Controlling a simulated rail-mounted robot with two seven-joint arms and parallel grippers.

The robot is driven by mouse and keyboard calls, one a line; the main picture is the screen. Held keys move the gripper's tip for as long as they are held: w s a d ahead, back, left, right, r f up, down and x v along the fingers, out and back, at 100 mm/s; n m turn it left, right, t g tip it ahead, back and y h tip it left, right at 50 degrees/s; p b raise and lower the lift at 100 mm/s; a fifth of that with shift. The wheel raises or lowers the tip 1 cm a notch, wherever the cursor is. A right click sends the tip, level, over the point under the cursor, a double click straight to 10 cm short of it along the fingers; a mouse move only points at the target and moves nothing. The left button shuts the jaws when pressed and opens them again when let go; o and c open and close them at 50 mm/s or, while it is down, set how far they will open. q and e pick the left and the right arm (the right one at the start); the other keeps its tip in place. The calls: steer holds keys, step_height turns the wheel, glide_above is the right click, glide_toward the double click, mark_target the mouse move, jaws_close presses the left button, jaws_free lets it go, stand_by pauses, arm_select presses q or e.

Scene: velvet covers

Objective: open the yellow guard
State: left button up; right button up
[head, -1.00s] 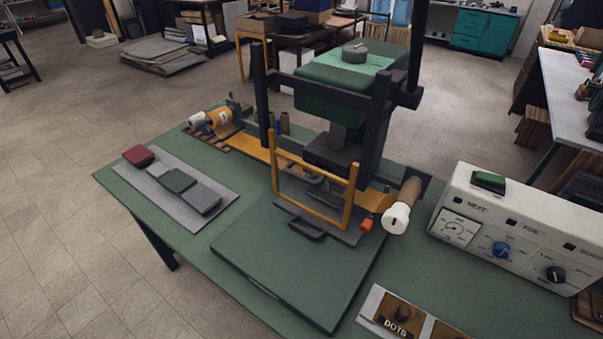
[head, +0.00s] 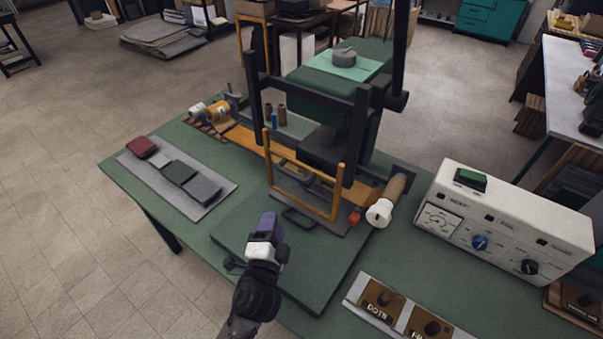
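The yellow guard (head: 302,208) is an upright rectangular frame at the front of the dark green press (head: 340,92). It stands before the press head, above a dark plate with a black handle (head: 299,219). My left gripper (head: 267,224) is in the head view, in front of the guard and to its lower left, over the green board. It does not appear to touch the guard. Its fingers point up the picture, and their opening cannot be made out. My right gripper is not in view.
A grey control box (head: 510,225) with knobs stands at the right. A grey mat (head: 176,180) with several coloured covers lies at the left. A tray (head: 400,312) marked "DOTS" sits at the front right. The green board (head: 318,279) in front of the press is otherwise bare.

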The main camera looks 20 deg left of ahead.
mark_target(291, 173)
arm_select(q)
steer(key=w+r+m, duration=0.1)
steer(key=w, duration=0.3)
steer(key=w+r+m+t+h, duration=0.1)
steer(key=w, duration=0.4)
steer(key=w+r+m, duration=0.1)
steer(key=w+r, duration=0.1)
steer(key=w, duration=0.2)
steer(key=shift+w+r+h, duration=0.1)
steer(key=shift+w+h, duration=0.1)
steer(key=shift+h, duration=0.1)
steer(key=shift+c, duration=0.2)
jaws_close()
